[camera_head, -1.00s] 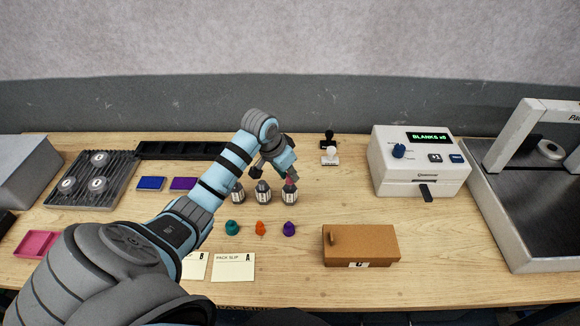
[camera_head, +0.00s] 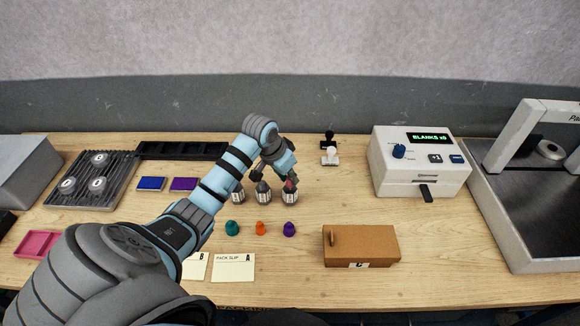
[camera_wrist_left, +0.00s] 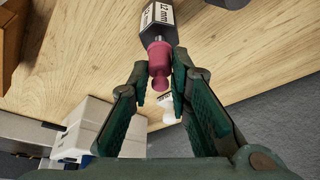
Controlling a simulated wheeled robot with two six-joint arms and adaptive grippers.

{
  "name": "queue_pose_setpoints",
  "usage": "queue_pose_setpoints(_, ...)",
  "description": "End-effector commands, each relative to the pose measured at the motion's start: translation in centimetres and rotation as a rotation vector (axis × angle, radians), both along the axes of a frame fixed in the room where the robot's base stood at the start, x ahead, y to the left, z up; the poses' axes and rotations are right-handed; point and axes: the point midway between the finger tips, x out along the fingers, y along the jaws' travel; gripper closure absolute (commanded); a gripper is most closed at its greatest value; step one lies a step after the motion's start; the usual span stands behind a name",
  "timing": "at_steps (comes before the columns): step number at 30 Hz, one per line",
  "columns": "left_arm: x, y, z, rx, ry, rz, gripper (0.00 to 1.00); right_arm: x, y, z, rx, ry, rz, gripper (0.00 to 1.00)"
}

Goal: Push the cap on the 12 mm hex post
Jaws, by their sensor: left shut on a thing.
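Three dark-topped posts with white labels stand in a row in the head view. The right-hand one is the 12 mm hex post (camera_head: 290,196); its "12 mm" label reads in the left wrist view (camera_wrist_left: 160,20). A pinkish-red cap (camera_wrist_left: 158,62) is in line with the post's end and appears to touch it; how far on it sits I cannot tell. My left gripper (camera_wrist_left: 163,82) is shut on the cap, one finger on each side. In the head view the gripper (camera_head: 288,181) is right above the post. My right gripper is out of view.
Teal (camera_head: 232,228), orange (camera_head: 260,228) and purple (camera_head: 289,229) caps lie in front of the posts. A brown box (camera_head: 361,246) stands front right, a white machine (camera_head: 420,162) back right. Bench between posts and machine is clear.

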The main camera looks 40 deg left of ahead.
Motion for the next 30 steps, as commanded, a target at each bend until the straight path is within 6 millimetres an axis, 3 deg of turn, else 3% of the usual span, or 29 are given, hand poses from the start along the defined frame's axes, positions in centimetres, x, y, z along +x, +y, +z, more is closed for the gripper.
queue_pose_setpoints(5, 0.01, -0.01, 0.02, 0.0, 0.0, 0.0, 0.91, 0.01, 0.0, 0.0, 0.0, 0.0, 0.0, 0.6)
queue_pose_setpoints(6, 0.01, -0.01, 0.02, 0.0, -0.001, 0.0, 0.8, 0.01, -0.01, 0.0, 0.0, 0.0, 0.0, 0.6)
queue_pose_setpoints(10, 0.02, -0.01, 0.03, 0.0, -0.001, 0.0, 0.59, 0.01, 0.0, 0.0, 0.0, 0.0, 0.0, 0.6)
queue_pose_setpoints(17, 0.02, -0.01, 0.03, 0.0, -0.001, 0.0, 0.58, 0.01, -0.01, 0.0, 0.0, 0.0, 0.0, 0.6)
queue_pose_setpoints(21, 0.02, -0.01, 0.03, 0.0, -0.001, 0.0, 0.38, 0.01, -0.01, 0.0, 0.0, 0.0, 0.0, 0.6)
queue_pose_setpoints(30, 0.04, -0.02, 0.11, 0.0, -0.001, 0.0, 0.38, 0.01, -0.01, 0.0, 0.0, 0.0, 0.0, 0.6)
